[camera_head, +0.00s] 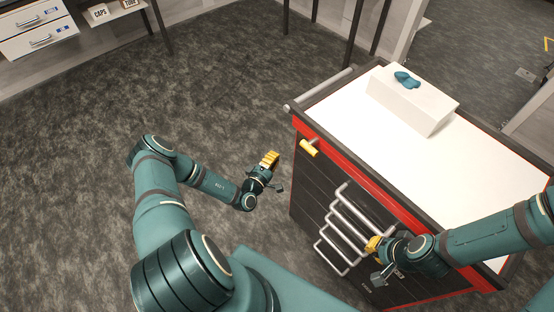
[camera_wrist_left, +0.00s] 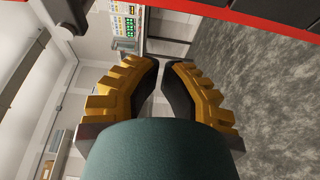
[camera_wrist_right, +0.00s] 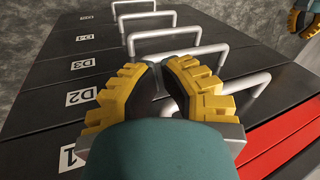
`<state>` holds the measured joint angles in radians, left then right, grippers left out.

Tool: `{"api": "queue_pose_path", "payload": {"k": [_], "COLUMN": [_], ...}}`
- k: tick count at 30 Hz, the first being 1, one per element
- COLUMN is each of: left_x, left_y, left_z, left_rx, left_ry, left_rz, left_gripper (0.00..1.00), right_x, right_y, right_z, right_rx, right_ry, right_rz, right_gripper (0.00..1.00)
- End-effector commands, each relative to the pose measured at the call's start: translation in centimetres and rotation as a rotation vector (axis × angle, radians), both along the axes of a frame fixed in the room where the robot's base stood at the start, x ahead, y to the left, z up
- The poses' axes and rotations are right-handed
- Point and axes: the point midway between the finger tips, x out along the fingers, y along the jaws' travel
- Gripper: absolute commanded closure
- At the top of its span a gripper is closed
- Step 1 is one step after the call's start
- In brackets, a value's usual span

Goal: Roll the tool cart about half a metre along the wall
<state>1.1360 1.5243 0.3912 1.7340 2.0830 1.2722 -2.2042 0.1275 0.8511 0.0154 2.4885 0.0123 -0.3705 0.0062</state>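The tool cart (camera_head: 470,160) is dark with red trim and a white top, on the right of the head view. A grey push bar (camera_head: 322,88) runs along its left end, and several drawers with bar handles (camera_head: 345,228) face me. My left gripper (camera_head: 270,160) is off the cart's left side, apart from the bar and empty. In its wrist view the fingertips nearly meet, with a narrow gap. My right gripper (camera_head: 373,244) is in front of the drawers, close to a handle. It also shows in the right wrist view (camera_wrist_right: 164,66), tips close together; contact is unclear.
A white box (camera_head: 415,100) with a blue object (camera_head: 406,80) on it stands on the cart top. A yellow fitting (camera_head: 310,148) sticks out near the cart's front left corner. Open carpet (camera_head: 230,70) lies left of the cart. White drawers (camera_head: 40,30) and table legs stand behind.

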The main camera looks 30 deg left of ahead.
Motion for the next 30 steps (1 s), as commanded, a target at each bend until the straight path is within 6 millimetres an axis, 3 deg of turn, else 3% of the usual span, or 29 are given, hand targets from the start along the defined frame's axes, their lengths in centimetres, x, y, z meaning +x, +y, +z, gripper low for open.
{"api": "queue_pose_path", "payload": {"k": [11, 18, 30], "left_x": [7.5, 6.1, 5.8], "left_y": [-0.3, -3.2, -4.0], "left_z": [-0.1, 0.0, 0.0], "left_rx": [-0.002, -0.005, -0.001], "left_ry": [-0.002, 0.001, 0.0], "left_rz": [-0.004, -0.004, -0.005], "left_gripper": [1.0, 1.0, 1.0], "right_x": [-0.5, -0.5, -0.5], "right_y": [0.1, 0.1, 0.1], "right_z": [-1.6, -1.5, -1.5], "right_rx": [0.003, 0.003, 0.003], "right_ry": [0.011, 0.011, 0.011], "right_rz": [0.01, 0.01, 0.01], "right_gripper": [1.0, 1.0, 1.0]}}
